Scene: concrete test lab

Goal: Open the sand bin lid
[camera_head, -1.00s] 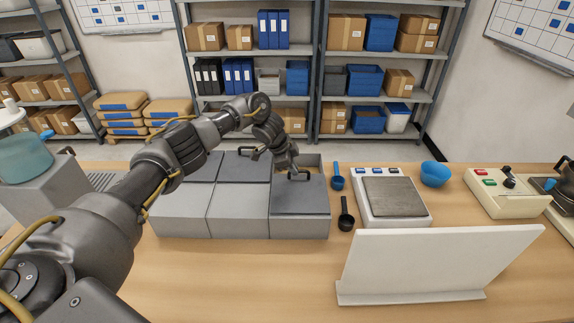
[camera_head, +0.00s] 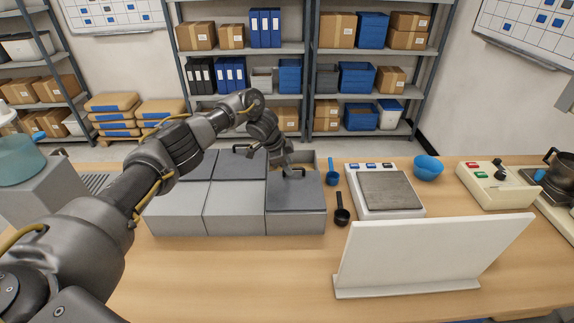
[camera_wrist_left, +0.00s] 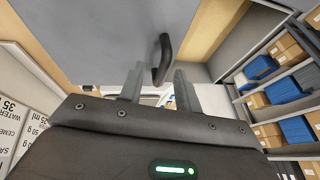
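A grey three-part bin unit stands on the bench; its left and middle dark lids (camera_head: 240,166) sit at the back. No label shows which bin holds sand. My left gripper (camera_head: 287,169) is at the black handle on the rear part of this lid, mostly covering it in the head view. In the left wrist view the handle (camera_wrist_left: 162,58) appears between the spread fingertips (camera_wrist_left: 158,74), with gaps beside it. My right gripper is out of view.
A blue scoop (camera_head: 332,172) and a black scoop (camera_head: 342,212) lie just right of the bins, beside a scale (camera_head: 390,190). A white upright board (camera_head: 430,255) stands in front. The bench (camera_head: 240,275) before the bins is clear.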

